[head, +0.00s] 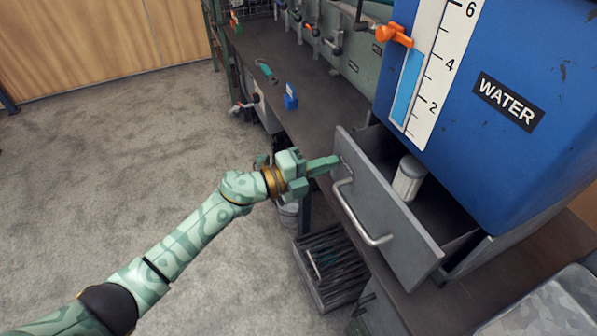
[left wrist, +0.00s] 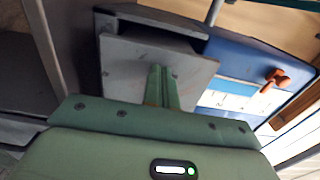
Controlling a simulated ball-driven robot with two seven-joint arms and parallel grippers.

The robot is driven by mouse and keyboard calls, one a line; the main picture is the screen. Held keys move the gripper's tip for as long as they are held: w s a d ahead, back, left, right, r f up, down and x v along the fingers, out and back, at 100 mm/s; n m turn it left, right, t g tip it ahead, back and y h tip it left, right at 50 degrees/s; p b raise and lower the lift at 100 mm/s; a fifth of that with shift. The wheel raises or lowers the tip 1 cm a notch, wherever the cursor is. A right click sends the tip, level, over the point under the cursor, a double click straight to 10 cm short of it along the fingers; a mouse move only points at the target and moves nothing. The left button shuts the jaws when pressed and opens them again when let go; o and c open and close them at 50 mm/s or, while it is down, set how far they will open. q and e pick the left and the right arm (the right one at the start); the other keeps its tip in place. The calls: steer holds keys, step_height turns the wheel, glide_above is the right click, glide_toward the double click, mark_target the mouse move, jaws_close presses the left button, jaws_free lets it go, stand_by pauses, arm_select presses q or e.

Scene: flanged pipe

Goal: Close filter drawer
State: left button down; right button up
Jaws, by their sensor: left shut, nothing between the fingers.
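The grey filter drawer (head: 375,215) stands open below the blue water tank in the head view, with a bar handle (head: 358,215) on its front. A white cylindrical filter (head: 408,178) stands inside it. My left gripper (head: 328,164) is shut and empty, its fingertips at the upper left part of the drawer front, near the handle's far end. In the left wrist view the shut fingers (left wrist: 160,88) point at the grey drawer front (left wrist: 125,65); I cannot tell whether they touch it. My right gripper is not in view.
The blue water tank (head: 500,165) with an orange valve (head: 394,35) rises above the drawer. A dark workbench (head: 290,60) runs behind, holding a small blue item (head: 290,97). A slatted dark crate (head: 328,265) sits below the drawer. Carpet floor at left is clear.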

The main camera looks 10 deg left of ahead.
mark_target(347, 159)
arm_select(q)
steer(key=b+x, duration=0.1)
steer(key=x, duration=0.4)
steer(key=shift+d+f, duration=0.1)
steer(key=shift+f, duration=0.05)
steer(key=shift+w+d, duration=0.3)
steer(key=shift+d, duration=0.15)
steer(key=shift+w+d, duration=0.25)
steer(key=shift+d, duration=0.15)
steer(key=shift+r, duration=0.3)
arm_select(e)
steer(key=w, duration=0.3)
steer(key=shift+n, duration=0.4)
arm_select(q)
steer(key=shift+r, duration=0.1)
